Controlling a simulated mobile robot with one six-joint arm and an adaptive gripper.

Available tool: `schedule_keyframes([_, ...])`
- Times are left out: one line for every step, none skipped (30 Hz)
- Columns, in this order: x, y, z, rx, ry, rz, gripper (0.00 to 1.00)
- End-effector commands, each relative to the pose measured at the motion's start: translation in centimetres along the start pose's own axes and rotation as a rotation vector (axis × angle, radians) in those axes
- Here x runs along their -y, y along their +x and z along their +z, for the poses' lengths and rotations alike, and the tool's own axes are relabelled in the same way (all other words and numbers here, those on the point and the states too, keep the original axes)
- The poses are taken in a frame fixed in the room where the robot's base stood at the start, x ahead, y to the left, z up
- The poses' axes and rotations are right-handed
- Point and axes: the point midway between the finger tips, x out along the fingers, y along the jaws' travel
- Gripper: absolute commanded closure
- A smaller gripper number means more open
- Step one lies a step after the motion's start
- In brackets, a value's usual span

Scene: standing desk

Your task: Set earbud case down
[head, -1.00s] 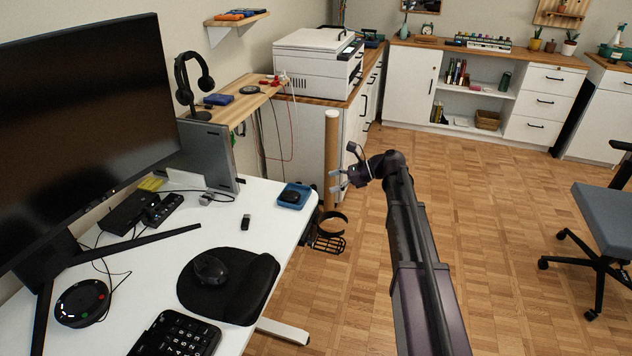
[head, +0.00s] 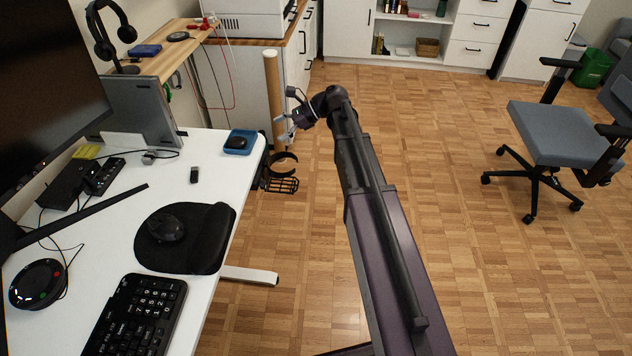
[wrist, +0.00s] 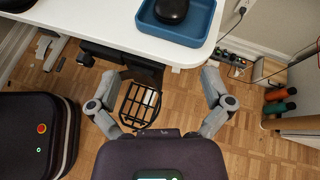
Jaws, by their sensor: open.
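A dark rounded case (head: 237,142), which looks like the earbud case, lies in a shallow blue tray (head: 249,134) at the far right corner of the white desk (head: 215,143). In the wrist view the case (wrist: 171,10) and tray (wrist: 206,38) show at the top, partly cut off by the frame. My gripper (head: 284,131) is just off the desk's right edge, beside the tray. Its fingers are spread wide in the wrist view (wrist: 160,78), with nothing between them and the case beyond them.
A black cup holder and wire basket (head: 280,178) hang by the desk's edge. A cardboard tube (head: 273,95) stands behind. A mouse on a black mat (head: 212,240), a keyboard (head: 135,315) and a small black stick (head: 194,175) are on the desk. Floor to the right is open before an office chair (head: 560,135).

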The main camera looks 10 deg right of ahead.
Motion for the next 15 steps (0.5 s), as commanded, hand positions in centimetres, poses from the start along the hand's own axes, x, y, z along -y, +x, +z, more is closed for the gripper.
schedule_keyframes([-1.2, 0.3, -0.4, -0.032, -0.041, 0.005, 0.0])
schedule_keyframes([-1.8, 0.5, -0.7, -0.056, -0.072, 0.01, 0.0])
schedule_keyframes([-2.7, 0.7, -1.2, -0.091, -0.119, 0.017, 0.0])
schedule_keyframes([-3.4, 0.8, -1.5, -0.119, -0.157, 0.025, 0.0])
schedule_keyframes([-4.1, 1.0, -1.9, -0.148, -0.196, 0.034, 0.0])
schedule_keyframes([-5.1, 1.1, -2.5, -0.189, -0.253, 0.048, 0.0])
schedule_keyframes([-5.8, 1.2, -3.0, -0.22, -0.297, 0.061, 0.0])
schedule_keyframes([-6.6, 1.3, -3.4, -0.252, -0.343, 0.076, 0.0])
schedule_keyframes([-7.7, 1.3, -4.1, -0.296, -0.403, 0.099, 0.0])
schedule_keyframes([-8.4, 1.3, -4.5, -0.327, -0.448, 0.117, 0.0])
schedule_keyframes([-9.2, 1.3, -5.0, -0.358, -0.494, 0.137, 0.0])
schedule_keyframes([-10.2, 1.2, -5.6, -0.398, -0.554, 0.166, 0.0])
schedule_keyframes([-11.0, 1.1, -6.0, -0.427, -0.599, 0.19, 0.0])
schedule_keyframes([-11.7, 1.0, -6.4, -0.456, -0.644, 0.215, 0.0])
schedule_keyframes([-12.7, 0.9, -7.0, -0.492, -0.703, 0.251, 0.0])
